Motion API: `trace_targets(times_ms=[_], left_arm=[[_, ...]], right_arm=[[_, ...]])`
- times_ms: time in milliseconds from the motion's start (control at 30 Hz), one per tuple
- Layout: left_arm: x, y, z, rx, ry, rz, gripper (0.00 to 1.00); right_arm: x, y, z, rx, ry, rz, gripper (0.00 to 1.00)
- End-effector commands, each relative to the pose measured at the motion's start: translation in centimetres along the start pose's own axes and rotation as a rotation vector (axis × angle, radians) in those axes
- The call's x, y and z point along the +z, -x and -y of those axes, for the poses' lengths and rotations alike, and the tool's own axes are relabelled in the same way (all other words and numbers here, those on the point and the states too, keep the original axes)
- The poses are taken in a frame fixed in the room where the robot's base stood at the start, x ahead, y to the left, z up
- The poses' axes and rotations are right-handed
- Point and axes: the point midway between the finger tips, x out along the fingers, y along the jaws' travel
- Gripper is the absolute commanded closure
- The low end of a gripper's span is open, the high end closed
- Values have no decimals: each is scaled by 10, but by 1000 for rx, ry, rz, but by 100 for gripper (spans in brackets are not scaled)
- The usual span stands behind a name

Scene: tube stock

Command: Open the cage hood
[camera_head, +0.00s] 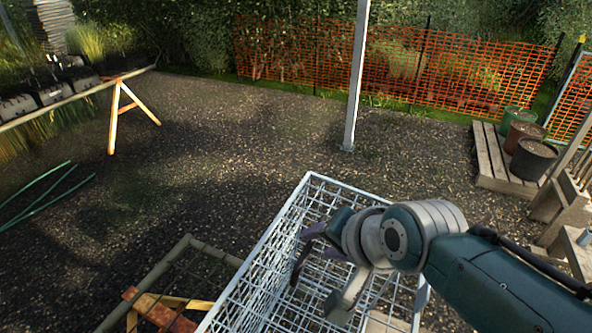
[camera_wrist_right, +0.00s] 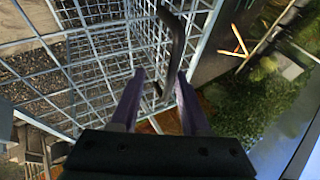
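The cage (camera_head: 262,240) is a pale wire-mesh box in the lower middle of the head view. Its mesh (camera_wrist_right: 95,55) fills the left and middle of the right wrist view. A dark bent bar like a handle (camera_wrist_right: 178,35) shows there in front of the mesh. My right gripper (camera_head: 318,243) is over the cage, with its purple fingers pointing left. In the wrist view the fingers (camera_wrist_right: 161,76) are apart, and the bar's lower end appears between or just beyond their tips. I cannot tell whether they touch it. My left gripper is not in view.
A wooden frame (camera_head: 165,270) lies left of the cage. A metal post (camera_head: 356,80) stands behind it. A pallet (camera_head: 490,160) with several pots is at the right, and a bench (camera_head: 60,98) with trays is at the left. The gravel between is mostly clear.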

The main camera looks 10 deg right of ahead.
Motion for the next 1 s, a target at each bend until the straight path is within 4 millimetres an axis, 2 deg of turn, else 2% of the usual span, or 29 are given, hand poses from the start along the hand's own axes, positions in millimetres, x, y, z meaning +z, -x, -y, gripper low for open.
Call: trace_targets(times_ms=[233,600,800,1000], left_arm=[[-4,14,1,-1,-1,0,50],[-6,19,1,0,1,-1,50],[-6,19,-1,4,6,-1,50],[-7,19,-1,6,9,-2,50]], right_arm=[[-1,29,0,2,-1,0,55],[0,80,-1,1,0,-1,55],[0,95,-1,2,0,0,55],[0,98,-1,1,0,-1,55]])
